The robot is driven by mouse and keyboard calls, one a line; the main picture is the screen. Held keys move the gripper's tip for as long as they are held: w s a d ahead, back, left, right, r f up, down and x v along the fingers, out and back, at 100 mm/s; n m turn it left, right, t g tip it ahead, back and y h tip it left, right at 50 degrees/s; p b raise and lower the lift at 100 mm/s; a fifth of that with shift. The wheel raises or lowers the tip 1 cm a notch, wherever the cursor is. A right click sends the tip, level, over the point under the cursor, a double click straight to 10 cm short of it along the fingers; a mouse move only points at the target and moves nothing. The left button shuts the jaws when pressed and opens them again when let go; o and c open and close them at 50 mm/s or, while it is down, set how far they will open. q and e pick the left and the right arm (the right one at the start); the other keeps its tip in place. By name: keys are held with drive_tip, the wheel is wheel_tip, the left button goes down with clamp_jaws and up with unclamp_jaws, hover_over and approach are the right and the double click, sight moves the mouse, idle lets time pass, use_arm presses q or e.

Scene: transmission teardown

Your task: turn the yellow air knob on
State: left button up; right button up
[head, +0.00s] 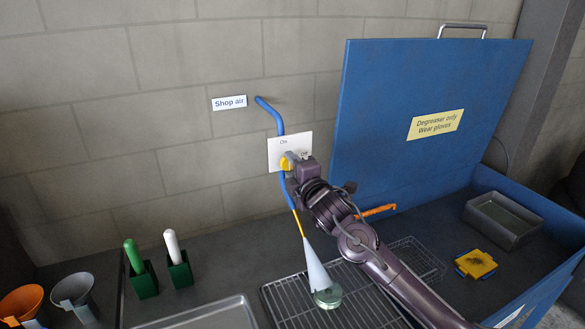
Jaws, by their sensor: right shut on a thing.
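The yellow air knob (286,163) sits on a white plate (274,149) on the block wall. The plate carries the label "On" at its top and a second label at its right that is partly hidden. My right gripper (292,161) is at the plate and shut on the knob, covering part of it. The knob's exact angle is hard to tell behind the gripper. My left gripper is not in view.
A blue degreaser lid (420,120) stands open at the right. A wire rack (284,297), green-based brushes (143,281) and a grey tray (502,218) lie below.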

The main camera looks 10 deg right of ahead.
drive_tip(key=o, duration=1)
drive_tip(key=shift+s+f, duration=0.15)
drive_tip(key=shift+s, duration=0.3)
drive_tip(key=s+d+b, duration=0.1)
drive_tip(key=s+b, duration=0.1)
drive_tip(key=s, duration=0.4)
drive_tip(key=shift+s+d, duration=0.2)
drive_tip(key=shift+s, duration=0.2)
